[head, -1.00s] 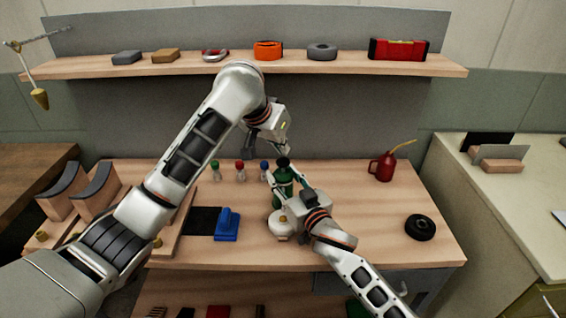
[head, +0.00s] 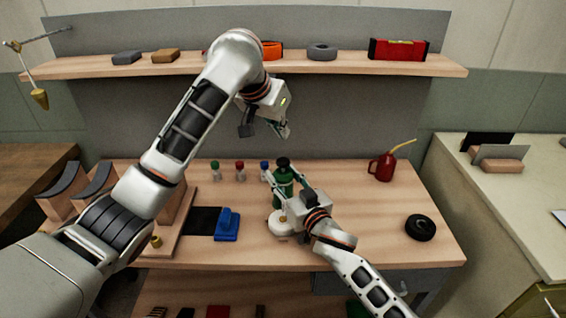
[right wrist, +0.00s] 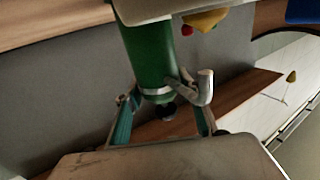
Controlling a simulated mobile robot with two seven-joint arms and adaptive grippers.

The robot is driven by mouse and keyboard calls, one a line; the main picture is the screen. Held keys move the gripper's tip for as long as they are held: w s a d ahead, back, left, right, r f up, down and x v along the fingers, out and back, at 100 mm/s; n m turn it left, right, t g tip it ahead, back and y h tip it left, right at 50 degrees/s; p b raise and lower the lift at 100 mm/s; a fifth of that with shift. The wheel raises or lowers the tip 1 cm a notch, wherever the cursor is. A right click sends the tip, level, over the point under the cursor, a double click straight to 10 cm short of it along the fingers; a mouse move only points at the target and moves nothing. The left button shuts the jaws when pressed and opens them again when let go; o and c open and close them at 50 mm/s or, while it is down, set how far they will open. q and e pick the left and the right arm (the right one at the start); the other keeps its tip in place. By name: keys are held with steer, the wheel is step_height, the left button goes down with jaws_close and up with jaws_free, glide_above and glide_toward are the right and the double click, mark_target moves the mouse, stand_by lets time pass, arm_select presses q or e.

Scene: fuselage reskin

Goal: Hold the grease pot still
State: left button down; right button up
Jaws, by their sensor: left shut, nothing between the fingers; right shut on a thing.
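The grease pot (head: 283,190) is a green cylinder with a black top, standing upright on the workbench (head: 340,205). My right gripper (head: 285,184) is shut around it from the near right side. In the right wrist view the green pot (right wrist: 148,55) shows between the two fingers (right wrist: 160,112), with a pale band and a bent metal fitting at its side. My left gripper (head: 265,131) is shut and empty in the air, above and slightly left of the pot, apart from it.
Small bottles with green (head: 215,170), red (head: 240,170) and blue caps (head: 265,168) stand left of the pot. A blue tool (head: 227,226), a white round object (head: 282,226), a red oil can (head: 383,167) and a black ring (head: 420,227) are on the bench. A loaded shelf (head: 350,64) runs behind.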

steer(key=o, duration=1.7)
steer(key=shift+c, duration=0.2)
